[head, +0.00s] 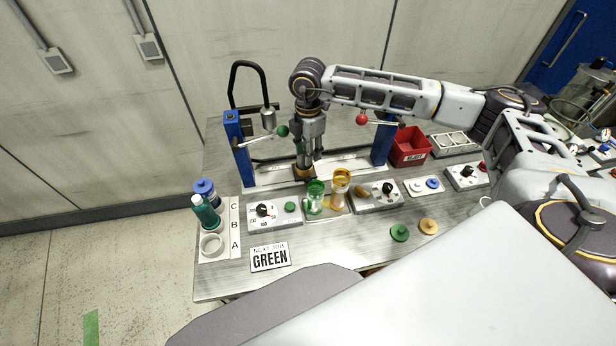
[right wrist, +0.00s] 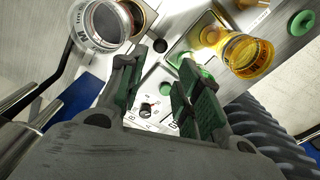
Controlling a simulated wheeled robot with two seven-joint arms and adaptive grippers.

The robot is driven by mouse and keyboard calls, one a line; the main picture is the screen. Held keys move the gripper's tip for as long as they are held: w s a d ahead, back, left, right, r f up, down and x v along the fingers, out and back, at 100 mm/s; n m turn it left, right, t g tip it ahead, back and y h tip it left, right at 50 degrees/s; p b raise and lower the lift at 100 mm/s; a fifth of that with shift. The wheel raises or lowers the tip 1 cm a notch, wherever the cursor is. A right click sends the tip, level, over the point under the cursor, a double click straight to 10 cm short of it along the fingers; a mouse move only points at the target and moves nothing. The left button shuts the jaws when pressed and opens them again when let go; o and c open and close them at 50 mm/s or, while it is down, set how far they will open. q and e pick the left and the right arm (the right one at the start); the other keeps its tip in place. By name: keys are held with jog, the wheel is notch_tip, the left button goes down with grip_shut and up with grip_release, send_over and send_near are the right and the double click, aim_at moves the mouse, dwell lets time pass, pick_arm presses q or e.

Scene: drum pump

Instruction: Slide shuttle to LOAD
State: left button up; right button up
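A pale rail (head: 340,165) runs between two blue posts on the bench. A small dark block (head: 303,174), perhaps the shuttle, shows at the rail under my right gripper (head: 307,164). Whether they touch is unclear. In the right wrist view the green-padded fingers of my right gripper (right wrist: 160,88) stand apart, with a gap between them and nothing clearly held. A green jar (head: 315,197) and a yellow jar (head: 340,188) stand just in front of the gripper; the yellow jar also shows in the right wrist view (right wrist: 245,55). No LOAD mark is readable. My left gripper is out of view.
Dial boxes (head: 273,214) flank the jars. A black-handled lever (head: 232,85) and levers with green (head: 282,131) and red (head: 362,119) knobs stand nearby. Bottles (head: 205,212) stand at left, a red bin (head: 410,150) at right. Loose caps (head: 400,232) and a GREEN sign (head: 270,258) lie in front.

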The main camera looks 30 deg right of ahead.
aim_at(308, 178)
notch_tip(308, 178, down, 12)
jog(key=shift+f+p, duration=0.25)
jog(key=shift+p, duration=0.85)
grip_shut()
